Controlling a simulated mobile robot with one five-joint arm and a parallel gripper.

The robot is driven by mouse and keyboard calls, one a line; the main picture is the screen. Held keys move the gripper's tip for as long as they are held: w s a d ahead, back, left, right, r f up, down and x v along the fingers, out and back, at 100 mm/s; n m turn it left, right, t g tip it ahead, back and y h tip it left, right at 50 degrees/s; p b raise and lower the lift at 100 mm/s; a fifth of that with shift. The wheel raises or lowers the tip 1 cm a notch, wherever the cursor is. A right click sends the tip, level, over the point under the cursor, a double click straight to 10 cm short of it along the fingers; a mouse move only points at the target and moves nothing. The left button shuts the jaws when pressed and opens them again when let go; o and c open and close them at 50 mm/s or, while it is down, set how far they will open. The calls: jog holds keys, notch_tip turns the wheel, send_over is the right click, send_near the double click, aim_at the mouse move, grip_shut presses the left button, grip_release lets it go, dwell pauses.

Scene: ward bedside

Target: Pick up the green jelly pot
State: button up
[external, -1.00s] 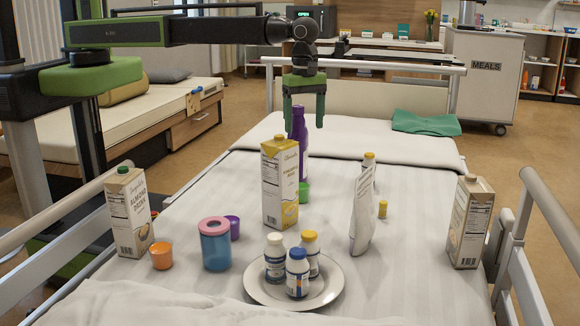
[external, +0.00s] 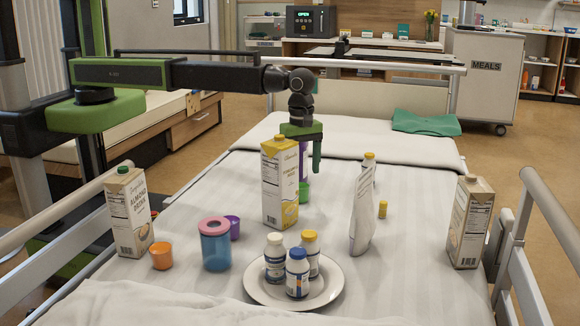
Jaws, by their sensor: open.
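The green jelly pot (external: 304,192) stands on the bed, partly hidden behind the right edge of a tall yellow-and-white carton (external: 280,184). My gripper (external: 303,165) points down above the pot and is open and empty. Its right finger shows clear of the carton; its left finger is hidden behind the carton top. A purple bottle (external: 303,172) stands by the pot and is mostly hidden by the carton and my gripper. I cannot tell the exact gap between the fingers and the bottle.
An orange pot (external: 161,256), a purple pot (external: 233,228) and a pink-lidded blue jar (external: 215,246) stand at left. A plate (external: 265,292) holds several small bottles in front. A white pouch-like bottle (external: 360,215) is at right. Cartons stand near both bed rails.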

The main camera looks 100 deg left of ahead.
aim_at(301, 192)
jog(key=shift+f, duration=0.3)
jog(key=f+b, duration=0.5)
jog(key=shift+a+f, duration=0.2)
jog(key=shift+a, duration=0.1)
jog(key=shift+r, duration=0.2)
jog(key=shift+c, duration=0.2)
jog(key=c, duration=1.4)
